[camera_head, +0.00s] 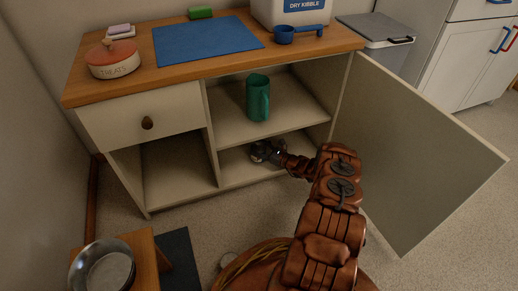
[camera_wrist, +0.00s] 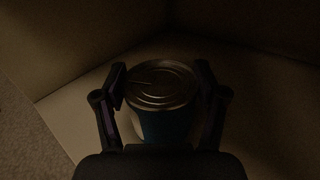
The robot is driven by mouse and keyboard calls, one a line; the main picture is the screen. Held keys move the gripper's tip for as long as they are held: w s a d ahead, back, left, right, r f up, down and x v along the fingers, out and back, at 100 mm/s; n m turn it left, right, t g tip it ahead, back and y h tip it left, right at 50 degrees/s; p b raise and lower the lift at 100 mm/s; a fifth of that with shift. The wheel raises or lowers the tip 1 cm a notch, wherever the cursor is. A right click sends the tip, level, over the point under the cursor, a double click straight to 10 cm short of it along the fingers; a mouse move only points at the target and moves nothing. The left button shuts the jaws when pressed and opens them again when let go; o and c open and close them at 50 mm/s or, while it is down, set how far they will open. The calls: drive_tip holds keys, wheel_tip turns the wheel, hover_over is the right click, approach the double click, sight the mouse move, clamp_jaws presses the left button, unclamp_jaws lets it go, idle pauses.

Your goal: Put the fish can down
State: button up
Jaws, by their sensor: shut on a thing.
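The fish can (camera_wrist: 165,90) shows in the wrist view as a round can with a ridged metal lid and a dark blue side. It stands upright between the two fingers of my gripper (camera_wrist: 162,88), which is shut on it. In the head view my gripper (camera_head: 266,151) reaches into the lower compartment of the cabinet (camera_head: 203,128), under the middle shelf. The wrist view is dark, and I cannot tell whether the can's base touches the compartment floor (camera_wrist: 65,98).
A green pitcher (camera_head: 258,97) stands on the shelf (camera_head: 228,130) above my gripper. The cabinet door (camera_head: 425,150) is open on the right. A treats jar (camera_head: 113,60), blue mat (camera_head: 205,40), blue scoop (camera_head: 297,33) and kibble bin (camera_head: 290,12) are on top. A metal bowl (camera_head: 102,268) is at lower left.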

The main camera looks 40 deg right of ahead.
drive_tip(key=o, duration=1.4)
drive_tip(key=shift+f, duration=0.1)
drive_tip(key=shift+o, duration=0.2)
drive_tip(key=shift+r, duration=0.25)
drive_tip(key=p+v, duration=0.4)
drive_tip(key=v, duration=0.8)
drive_tip(key=shift+f, duration=0.1)
